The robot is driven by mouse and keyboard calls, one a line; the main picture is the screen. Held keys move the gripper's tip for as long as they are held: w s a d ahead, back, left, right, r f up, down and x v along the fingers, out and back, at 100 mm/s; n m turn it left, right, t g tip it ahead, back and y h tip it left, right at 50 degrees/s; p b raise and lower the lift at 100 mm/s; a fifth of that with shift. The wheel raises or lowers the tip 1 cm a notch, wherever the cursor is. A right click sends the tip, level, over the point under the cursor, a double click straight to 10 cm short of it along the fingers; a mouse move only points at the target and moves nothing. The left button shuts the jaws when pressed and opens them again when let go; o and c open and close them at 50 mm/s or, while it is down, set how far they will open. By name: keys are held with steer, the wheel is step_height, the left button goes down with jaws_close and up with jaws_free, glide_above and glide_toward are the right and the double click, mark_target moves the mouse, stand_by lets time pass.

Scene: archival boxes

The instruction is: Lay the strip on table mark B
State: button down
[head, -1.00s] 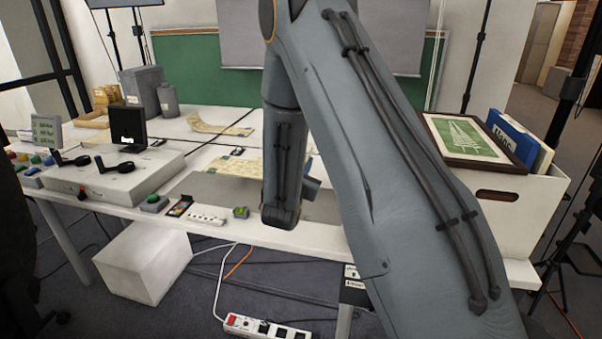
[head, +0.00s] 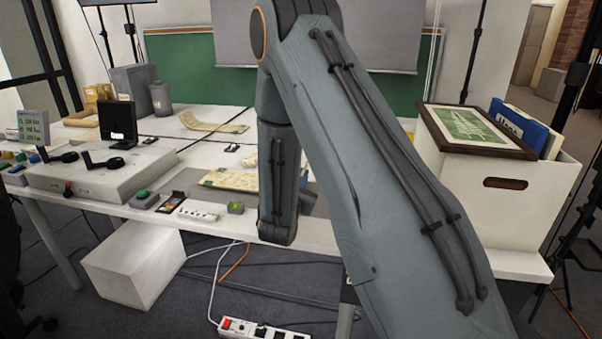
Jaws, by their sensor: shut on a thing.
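A cream strip with dark markings (head: 232,180) shows left of my forearm, over the grey mat area on the near part of the white table (head: 325,238). Its right end is hidden behind my arm. Another cream, curved strip (head: 212,123) lies farther back on the table. My gripper's fingers are hidden behind my arm links, so its hold on the near strip cannot be seen. Small dark marks (head: 231,147) lie on the table between the two strips. I cannot read which mark is B.
A grey-white console (head: 100,168) with black levers is at the left. A white power strip (head: 200,210) and a green button (head: 236,207) line the front edge.

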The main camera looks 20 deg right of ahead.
steer(key=shift+f, duration=0.55)
steer(key=shift+f+b, duration=0.5)
steer(key=shift+b, duration=0.05)
steer(key=c, duration=1.8)
jaws_free()
